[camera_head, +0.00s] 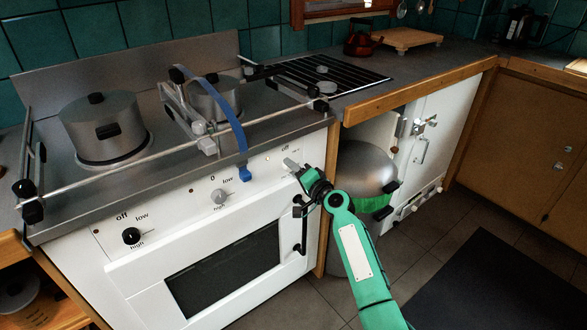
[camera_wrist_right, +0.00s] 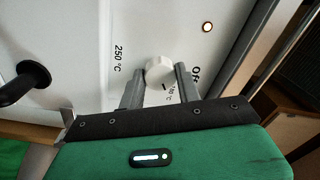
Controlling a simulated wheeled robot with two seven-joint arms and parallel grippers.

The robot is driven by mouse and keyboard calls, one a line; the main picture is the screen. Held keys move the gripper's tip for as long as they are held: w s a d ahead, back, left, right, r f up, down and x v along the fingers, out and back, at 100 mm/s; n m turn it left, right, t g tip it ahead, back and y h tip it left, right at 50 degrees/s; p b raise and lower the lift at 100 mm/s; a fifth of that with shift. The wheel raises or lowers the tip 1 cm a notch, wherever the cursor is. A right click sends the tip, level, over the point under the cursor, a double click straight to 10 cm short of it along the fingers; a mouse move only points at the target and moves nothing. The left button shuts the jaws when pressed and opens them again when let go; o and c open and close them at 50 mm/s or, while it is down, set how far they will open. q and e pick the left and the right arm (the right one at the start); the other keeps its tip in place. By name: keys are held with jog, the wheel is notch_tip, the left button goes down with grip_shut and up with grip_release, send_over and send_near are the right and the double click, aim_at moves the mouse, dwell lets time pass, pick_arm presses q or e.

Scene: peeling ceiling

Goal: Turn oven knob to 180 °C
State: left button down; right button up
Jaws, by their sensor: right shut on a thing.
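The white round oven knob (camera_wrist_right: 159,69) sits on the white front panel in the right wrist view. The label "250 °C" is to its left and "Off" to its right; another temperature label below it is partly covered, and its number is hard to read. My right gripper (camera_wrist_right: 160,85) has one finger on each side of the knob and is shut on it. My left gripper is in neither view.
The oven door (camera_head: 225,268) has a dark window and a black handle (camera_wrist_right: 25,84) close to my right gripper. Two other knobs, black (camera_head: 131,236) and grey (camera_head: 218,196), are further left. A large pot (camera_head: 103,125) stands on the stove. A metal bin (camera_head: 362,172) is beside the oven.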

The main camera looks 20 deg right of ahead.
jog(key=shift+m, duration=0.3)
jog(key=o, duration=1)
jog(key=shift+d, duration=0.1)
jog(key=v, duration=1.3)
jog(key=shift+s, duration=0.4)
jog(key=shift+d, duration=0.1)
